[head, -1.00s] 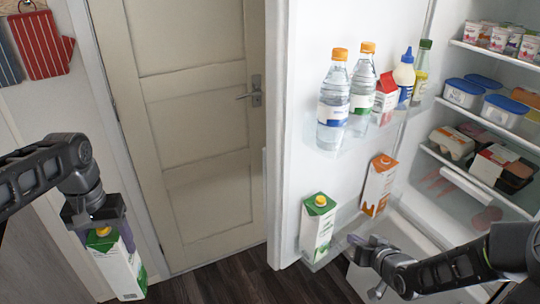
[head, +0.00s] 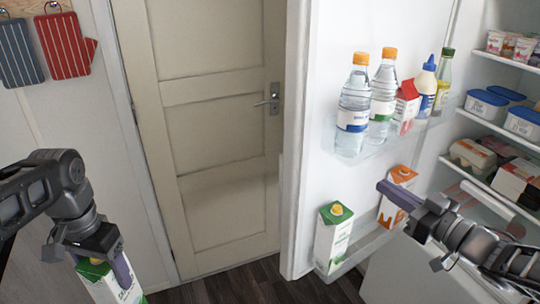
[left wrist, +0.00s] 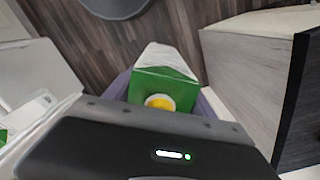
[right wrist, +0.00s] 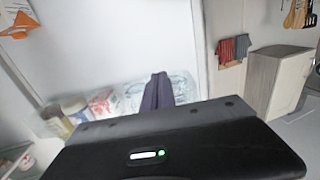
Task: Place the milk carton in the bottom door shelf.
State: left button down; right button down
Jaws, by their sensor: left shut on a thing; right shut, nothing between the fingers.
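The milk carton (head: 100,284), white and green with a yellow cap, is held in my left gripper (head: 108,262), at the lower left of the head view. The left wrist view shows its green top and yellow cap (left wrist: 160,102) between the fingers. The bottom door shelf (head: 352,262) is on the open fridge door. A similar green and white carton (head: 332,236) stands at its left end, and an orange and white carton (head: 393,203) further right. My right gripper (head: 383,188) is shut and empty, its fingertips overlapping the orange carton in the head view; contact cannot be told.
The upper door shelf (head: 372,148) holds water bottles, a red-topped carton and other bottles. The fridge shelves (head: 500,130) at right hold tubs and food. A beige room door (head: 215,130) stands behind. The bottom shelf shows a gap between its two cartons.

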pick_arm(q)
jog(key=shift+r, duration=0.1)
